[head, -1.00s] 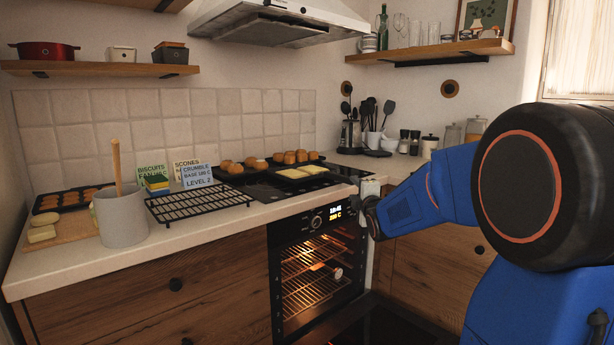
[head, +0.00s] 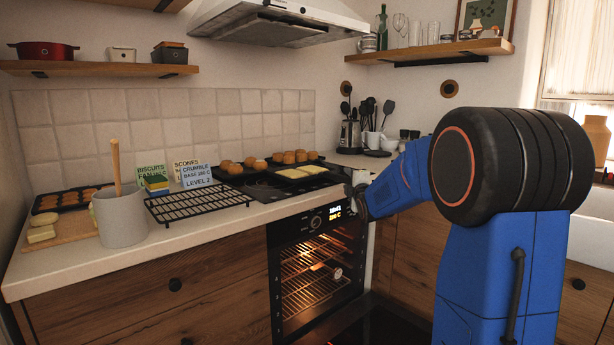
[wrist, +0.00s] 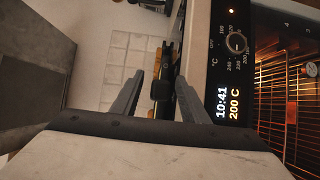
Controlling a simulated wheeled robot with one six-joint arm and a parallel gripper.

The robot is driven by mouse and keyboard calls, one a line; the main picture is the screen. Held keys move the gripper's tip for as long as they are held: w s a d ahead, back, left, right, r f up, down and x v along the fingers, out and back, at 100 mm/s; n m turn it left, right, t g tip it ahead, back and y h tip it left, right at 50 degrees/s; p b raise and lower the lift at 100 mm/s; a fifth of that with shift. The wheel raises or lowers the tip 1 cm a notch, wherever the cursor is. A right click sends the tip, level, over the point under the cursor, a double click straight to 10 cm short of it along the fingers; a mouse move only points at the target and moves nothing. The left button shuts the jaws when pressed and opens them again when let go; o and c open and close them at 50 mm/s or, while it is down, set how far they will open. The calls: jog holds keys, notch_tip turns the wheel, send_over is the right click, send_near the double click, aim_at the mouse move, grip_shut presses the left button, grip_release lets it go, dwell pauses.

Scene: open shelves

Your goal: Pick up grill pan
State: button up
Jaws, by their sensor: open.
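A dark pan with two pale yellow slabs (head: 302,173), which looks like the grill pan, lies on the black cooktop near its front right. My gripper (head: 357,194) is at the counter's front edge, just right of the oven's display and apart from that pan. In the wrist view my gripper (wrist: 160,88) is open, its two fingers spread. A dark, edge-on thing with yellow-orange bits (wrist: 161,75) shows between and beyond the fingers; I cannot tell which pan it is. No handle of the pan is clear in either view.
The oven (head: 318,270) is lit inside, its door lowered in front. Trays of baked rounds (head: 295,157) sit behind the pan. A black cooling rack (head: 198,203) and a grey crock (head: 120,218) are to the left. The range hood (head: 280,22) hangs above.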

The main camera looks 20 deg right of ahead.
grip_shut()
dwell(1.4)
